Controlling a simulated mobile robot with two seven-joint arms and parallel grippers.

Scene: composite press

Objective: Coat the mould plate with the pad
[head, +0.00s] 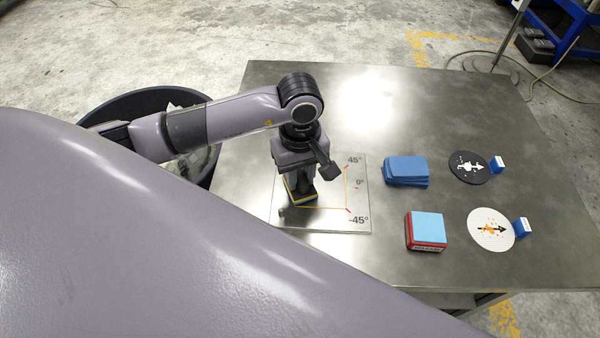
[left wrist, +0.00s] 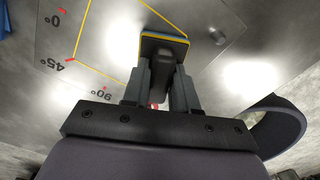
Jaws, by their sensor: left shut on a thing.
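The mould plate (head: 348,218) lies flat on the metal table, with a yellow outline and red angle marks for 45°, 0° and -45°. It also shows in the left wrist view (left wrist: 115,30), with 0°, 45° and 90° marks. My left gripper (head: 302,182) points down over the left part of the plate, shut on a pad with a yellow edge and a dark upper side (head: 301,204). In the left wrist view the pad (left wrist: 165,37) sits between the fingertips (left wrist: 164,72), over one end of the yellow outline. I cannot tell whether it touches the plate. My right gripper is out of view.
On the table (head: 450,110), right of the plate, are a stack of blue pieces (head: 406,170) and a red block with a light blue top (head: 427,230). Farther right are a black disc (head: 465,170) and a white disc (head: 488,232), each beside a small blue block. A dark bin (head: 122,103) stands left.

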